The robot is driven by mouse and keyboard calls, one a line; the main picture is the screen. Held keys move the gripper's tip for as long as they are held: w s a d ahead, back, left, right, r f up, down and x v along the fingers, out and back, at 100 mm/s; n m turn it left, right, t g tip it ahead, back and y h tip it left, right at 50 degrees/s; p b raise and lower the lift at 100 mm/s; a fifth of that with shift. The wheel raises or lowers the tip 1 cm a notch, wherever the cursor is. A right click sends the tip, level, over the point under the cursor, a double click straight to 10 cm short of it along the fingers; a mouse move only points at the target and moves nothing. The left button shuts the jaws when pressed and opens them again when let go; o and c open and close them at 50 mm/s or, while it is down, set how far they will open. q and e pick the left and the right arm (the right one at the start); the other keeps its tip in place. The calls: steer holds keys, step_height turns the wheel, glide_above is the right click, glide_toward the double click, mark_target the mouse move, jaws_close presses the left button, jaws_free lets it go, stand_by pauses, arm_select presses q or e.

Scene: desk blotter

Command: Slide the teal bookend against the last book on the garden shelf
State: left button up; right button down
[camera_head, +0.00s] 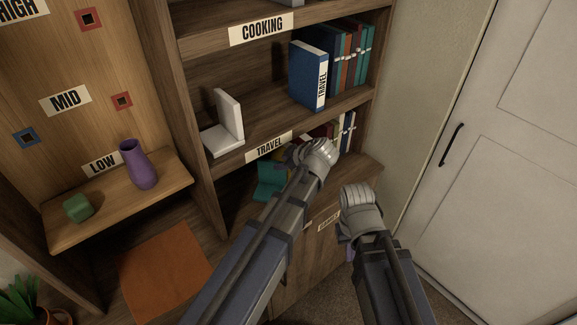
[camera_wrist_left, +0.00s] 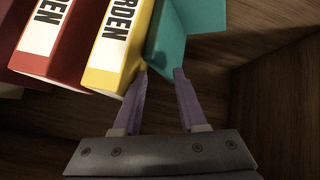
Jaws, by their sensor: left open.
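The teal bookend (camera_head: 268,182) stands on the lowest shelf in the head view, left of my left gripper (camera_head: 294,154). In the left wrist view the bookend (camera_wrist_left: 187,36) shows directly right of the yellow book (camera_wrist_left: 118,48), the rightmost book in that view. Whether they touch or a thin gap remains, I cannot tell. My left gripper (camera_wrist_left: 160,75) is open, its two purple fingertips at the bookend's near edge, the left one by the yellow book's lower corner. My right gripper (camera_head: 350,243) hangs in front of the lower cabinet; its jaws are unclear.
A red book (camera_wrist_left: 52,38) stands left of the yellow one. The shelf above holds a white bookend (camera_head: 228,120), a blue travel book (camera_head: 308,75) and several others. A purple vase (camera_head: 138,165) and green cube (camera_head: 78,207) stand on the low ledge. A white door (camera_head: 510,150) is right.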

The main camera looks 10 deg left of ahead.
arm_select(q)
steer(key=shift+b+x, duration=0.55)
steer(key=shift+x, duration=0.75)
jaws_close()
stand_by(0.5)
